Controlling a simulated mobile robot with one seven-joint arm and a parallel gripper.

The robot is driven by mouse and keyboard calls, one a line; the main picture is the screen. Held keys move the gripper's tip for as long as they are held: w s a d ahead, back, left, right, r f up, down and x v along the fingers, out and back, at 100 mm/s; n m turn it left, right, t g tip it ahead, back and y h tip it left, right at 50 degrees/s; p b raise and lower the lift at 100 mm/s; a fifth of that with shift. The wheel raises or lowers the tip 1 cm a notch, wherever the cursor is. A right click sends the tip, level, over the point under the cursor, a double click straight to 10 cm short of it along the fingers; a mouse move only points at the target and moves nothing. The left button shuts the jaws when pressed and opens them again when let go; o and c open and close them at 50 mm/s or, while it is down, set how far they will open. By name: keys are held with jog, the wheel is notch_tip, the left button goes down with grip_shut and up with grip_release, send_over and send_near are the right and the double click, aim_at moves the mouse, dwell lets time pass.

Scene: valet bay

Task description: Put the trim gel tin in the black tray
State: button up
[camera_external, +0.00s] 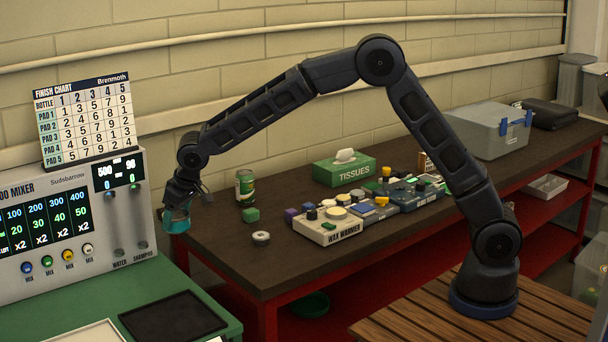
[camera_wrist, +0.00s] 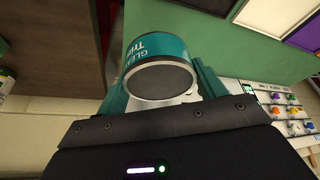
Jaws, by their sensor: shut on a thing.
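The trim gel tin (camera_external: 176,222) is a short teal can. It hangs in the air off the left end of the brown bench, beside the mixer panel. In the wrist view the tin (camera_wrist: 160,52) shows a teal side with partly readable white lettering and a grey round end. My gripper (camera_external: 178,207) is shut on it; in the wrist view the two teal fingers (camera_wrist: 162,82) flank the tin. The black tray (camera_external: 172,318) lies flat on the green table, nearer the camera than the tin, and looks empty. Its edge shows at the top of the wrist view (camera_wrist: 208,4).
A white tray (camera_external: 88,336) lies left of the black one. On the brown bench (camera_external: 220,265) are a can (camera_external: 245,188), a green block (camera_external: 251,215), a small round tin (camera_external: 261,238), tissues (camera_external: 344,170) and a wax warmer (camera_external: 328,226).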

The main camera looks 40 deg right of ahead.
jog(key=s+a+f+n+y, duration=0.1)
jog(key=s+a+f+n, duration=0.15)
jog(key=s+a, duration=0.7)
jog(key=shift+n+g, duration=0.3)
jog(key=shift+n, duration=0.15)
jog(key=f, duration=1.9)
jog(key=shift+a, duration=0.25)
jog(key=o, duration=1.1)
jog(key=shift+f, duration=0.1)
jog(key=v, duration=1.2)
jog(key=shift+d, duration=0.1)
